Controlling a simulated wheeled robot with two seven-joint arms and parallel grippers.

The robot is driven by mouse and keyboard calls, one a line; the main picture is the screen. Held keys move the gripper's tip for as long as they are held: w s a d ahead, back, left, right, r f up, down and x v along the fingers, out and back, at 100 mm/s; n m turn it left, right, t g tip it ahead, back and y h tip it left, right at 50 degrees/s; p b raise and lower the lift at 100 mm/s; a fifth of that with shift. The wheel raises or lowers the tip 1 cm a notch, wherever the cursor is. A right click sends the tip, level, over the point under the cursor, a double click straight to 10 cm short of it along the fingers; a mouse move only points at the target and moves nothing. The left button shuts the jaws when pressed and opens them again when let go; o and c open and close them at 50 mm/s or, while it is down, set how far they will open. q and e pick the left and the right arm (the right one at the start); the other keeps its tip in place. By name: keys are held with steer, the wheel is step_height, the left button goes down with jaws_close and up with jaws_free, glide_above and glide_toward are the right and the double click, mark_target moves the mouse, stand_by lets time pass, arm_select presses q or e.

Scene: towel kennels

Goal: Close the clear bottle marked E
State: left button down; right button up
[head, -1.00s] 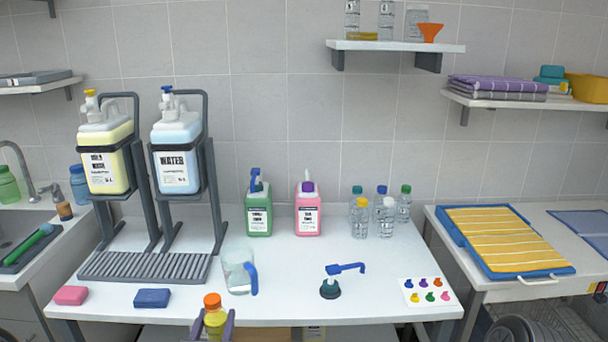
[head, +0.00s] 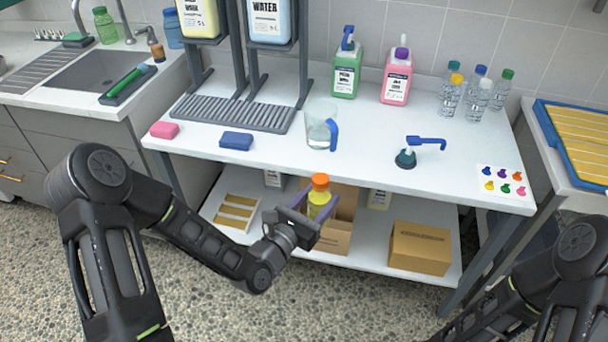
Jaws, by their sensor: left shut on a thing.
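My left gripper (head: 318,212) has purple fingers shut on a small clear bottle (head: 320,203) of yellow liquid. The bottle is upright, with an orange cap (head: 320,182) on its top. It is held in front of the worktable's front edge. No letter E can be read on it. Several clear bottles (head: 474,98) with blue, yellow, white and green caps stand at the table's back right, their marks too small to read. My right arm shows at the lower right, but its gripper is outside the view.
The white worktable (head: 370,170) holds a clear jug (head: 321,128) with a blue handle, a dark pump top (head: 405,158), a blue sponge (head: 236,141) and a card of coloured drops (head: 502,183). Boxes (head: 420,247) stand on the lower shelf. The table's front middle is clear.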

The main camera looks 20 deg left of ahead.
arm_select(q)
steer(key=s+d+f+m+g+h, duration=0.3)
steer(key=s+d+m+h, duration=0.1)
steer(key=d, duration=0.4)
steer(key=shift+s+f+h, duration=0.2)
steer(key=shift+s+h, duration=0.5)
arm_select(e)
steer(key=shift+c, duration=0.3)
